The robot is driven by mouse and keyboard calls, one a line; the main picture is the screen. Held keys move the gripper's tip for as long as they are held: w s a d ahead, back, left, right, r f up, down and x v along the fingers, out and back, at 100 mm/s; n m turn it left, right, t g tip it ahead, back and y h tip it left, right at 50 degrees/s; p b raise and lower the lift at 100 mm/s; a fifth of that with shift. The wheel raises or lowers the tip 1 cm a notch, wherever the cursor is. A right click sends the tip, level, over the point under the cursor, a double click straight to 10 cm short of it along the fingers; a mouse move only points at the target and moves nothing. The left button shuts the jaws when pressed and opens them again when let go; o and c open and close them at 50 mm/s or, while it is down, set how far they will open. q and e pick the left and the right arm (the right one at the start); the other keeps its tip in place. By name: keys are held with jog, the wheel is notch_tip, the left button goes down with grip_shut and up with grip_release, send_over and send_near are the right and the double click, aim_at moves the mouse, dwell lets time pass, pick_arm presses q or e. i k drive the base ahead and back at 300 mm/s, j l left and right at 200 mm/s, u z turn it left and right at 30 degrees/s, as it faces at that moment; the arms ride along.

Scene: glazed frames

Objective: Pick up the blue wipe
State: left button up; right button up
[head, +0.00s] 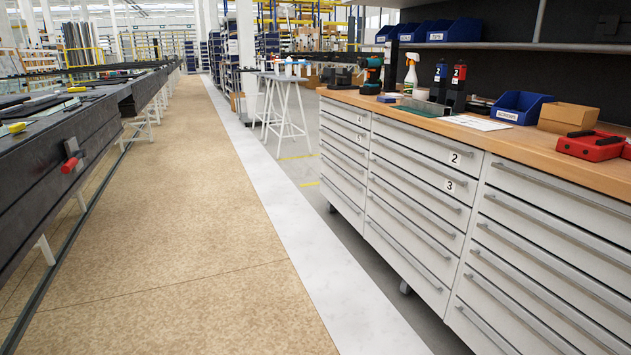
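A small flat blue thing (387,99) lies on the wooden top of the workbench (470,130), just right of the drill's foot. It may be the blue wipe, but it is too small to tell for sure. Neither of my grippers shows in the head view.
On the workbench stand a teal drill (371,75), a white spray bottle (411,74), dark bottles (457,88), a blue bin (521,107), a cardboard box (567,118) and a red case (590,146). A long dark bench (60,150) runs along the left. The aisle floor (190,210) is clear.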

aim_at(385, 100)
jog(key=i+j+u, duration=0.1)
jog(key=i+u, duration=0.2)
jog(key=i, duration=0.35)
jog(key=i+u, duration=0.3)
jog(key=i, duration=0.35)
jog(key=i+l+z, duration=0.15)
jog(key=i+z, duration=0.8)
jog(key=i+j+z, duration=0.35)
jog(key=i+z, duration=0.15)
jog(key=i, duration=0.15)
